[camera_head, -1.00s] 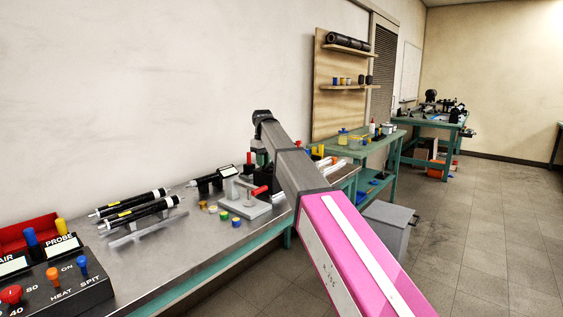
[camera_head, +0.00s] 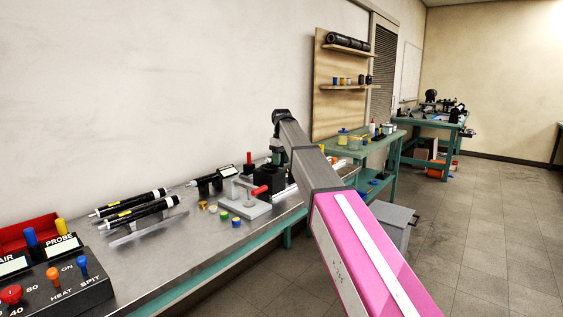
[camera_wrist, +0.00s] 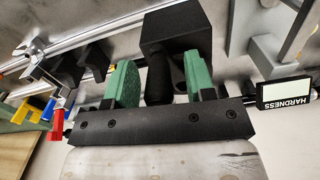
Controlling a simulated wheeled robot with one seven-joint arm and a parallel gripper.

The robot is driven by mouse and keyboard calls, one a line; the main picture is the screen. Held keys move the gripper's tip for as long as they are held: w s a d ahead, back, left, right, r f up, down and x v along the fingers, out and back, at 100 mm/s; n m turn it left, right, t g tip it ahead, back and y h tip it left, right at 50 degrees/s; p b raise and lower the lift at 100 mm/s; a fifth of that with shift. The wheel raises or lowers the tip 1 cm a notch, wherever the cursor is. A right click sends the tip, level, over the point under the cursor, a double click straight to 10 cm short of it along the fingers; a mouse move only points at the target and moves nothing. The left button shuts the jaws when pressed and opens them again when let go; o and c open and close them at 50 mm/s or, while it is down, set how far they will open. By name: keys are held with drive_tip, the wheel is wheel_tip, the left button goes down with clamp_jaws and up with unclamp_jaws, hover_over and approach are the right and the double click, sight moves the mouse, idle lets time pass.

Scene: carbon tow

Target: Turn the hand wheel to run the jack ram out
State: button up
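A black block (camera_head: 270,183) stands on the steel bench, and a dark round-ended cylinder (camera_wrist: 157,82) shows in front of a black block (camera_wrist: 176,38) in the wrist view. I cannot tell whether this cylinder is the hand wheel, and no ram is clearly visible. My gripper (camera_wrist: 162,87) has its green fingers spread, one on each side of the cylinder. A gap shows on the left; the right finger is also apart from it. In the head view my gripper (camera_head: 277,156) is just above the block, largely hidden by my arm.
A grey fixture with a red handle (camera_head: 261,190) stands left of the block, behind small coloured pots (camera_head: 224,216). A hardness meter (camera_wrist: 284,92) shows at right in the wrist view. Black tubes (camera_head: 140,212) and a control box (camera_head: 52,285) occupy the bench's left.

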drive_tip(key=shift+r, duration=3.05)
drive_tip(key=shift+s, duration=0.1)
